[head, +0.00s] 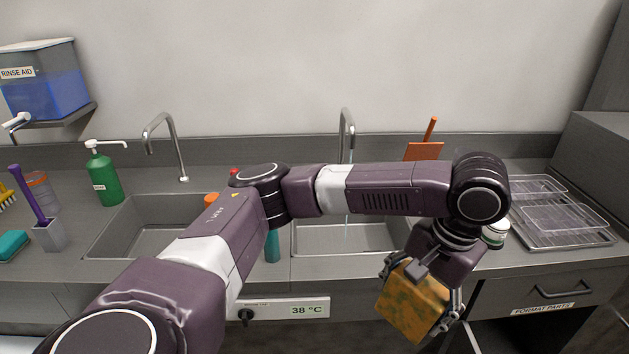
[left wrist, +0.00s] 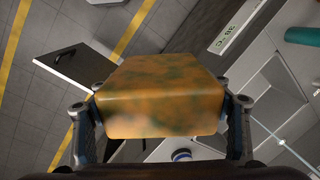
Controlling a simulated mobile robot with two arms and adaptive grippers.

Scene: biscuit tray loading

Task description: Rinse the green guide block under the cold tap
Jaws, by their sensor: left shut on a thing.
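My left gripper (head: 420,296) is shut on a block (head: 412,302), which is orange-brown with green showing through in patches. The block is held tilted in front of the counter's front edge, to the right of and nearer than the right sink (head: 306,240). In the left wrist view the block (left wrist: 160,98) sits between both fingers of the left gripper (left wrist: 163,125). The right tap (head: 347,125) arches over the right sink, with a thin stream of water below it. The left tap (head: 168,140) stands behind the left sink (head: 112,222). My right gripper is not in view.
My left arm covers parts of both sinks. A teal cylinder (head: 272,246) stands between them. A green pump bottle (head: 104,176) is at left, and a rack with clear trays (head: 565,235) at right. A panel reading 38 °C (head: 300,310) is on the counter front.

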